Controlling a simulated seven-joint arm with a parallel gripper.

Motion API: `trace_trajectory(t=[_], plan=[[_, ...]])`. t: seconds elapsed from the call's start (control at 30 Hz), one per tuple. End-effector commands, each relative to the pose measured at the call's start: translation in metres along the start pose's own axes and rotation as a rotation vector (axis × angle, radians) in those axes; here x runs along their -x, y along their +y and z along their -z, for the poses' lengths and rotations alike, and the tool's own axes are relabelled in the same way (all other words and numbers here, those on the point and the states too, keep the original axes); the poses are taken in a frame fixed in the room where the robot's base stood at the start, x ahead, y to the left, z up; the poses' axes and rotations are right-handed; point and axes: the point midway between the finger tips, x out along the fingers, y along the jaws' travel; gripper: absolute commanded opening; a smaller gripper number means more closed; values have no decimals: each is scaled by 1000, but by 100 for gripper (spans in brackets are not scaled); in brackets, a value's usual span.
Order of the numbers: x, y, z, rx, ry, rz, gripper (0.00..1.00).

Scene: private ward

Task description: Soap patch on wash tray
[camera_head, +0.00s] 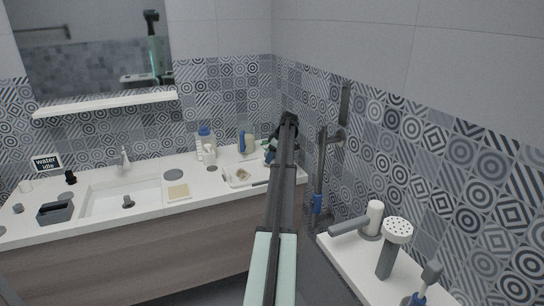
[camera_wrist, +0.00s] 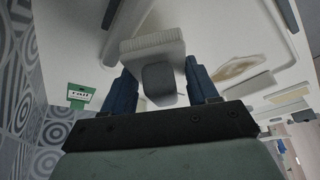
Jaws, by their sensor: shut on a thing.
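My gripper (camera_wrist: 162,85) is shut on a white brush (camera_wrist: 153,47) with a bristled edge and a grey block-like grip. The brush is apart from the patch, to its left in the wrist view; whether it touches the tray I cannot tell. In the head view my arm partly hides the gripper (camera_head: 269,155) and the tray's right end.
A sink basin (camera_head: 118,199), a cream pad (camera_head: 178,191) and a grey disc (camera_head: 173,174) are left of the tray. A blue-topped bottle (camera_head: 205,143) and a blue-and-white item (camera_head: 246,143) stand behind. A green sign (camera_wrist: 80,95) is near the tiled wall.

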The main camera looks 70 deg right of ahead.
Motion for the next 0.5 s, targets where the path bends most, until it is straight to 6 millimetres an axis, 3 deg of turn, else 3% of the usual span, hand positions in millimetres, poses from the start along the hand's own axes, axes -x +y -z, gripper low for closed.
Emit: trace_trajectory(t=[0.23, 0.5], plan=[[-6, -3, -6, -7, -11, 9, 10], [-9, -14, 3, -6, -10, 11, 10]])
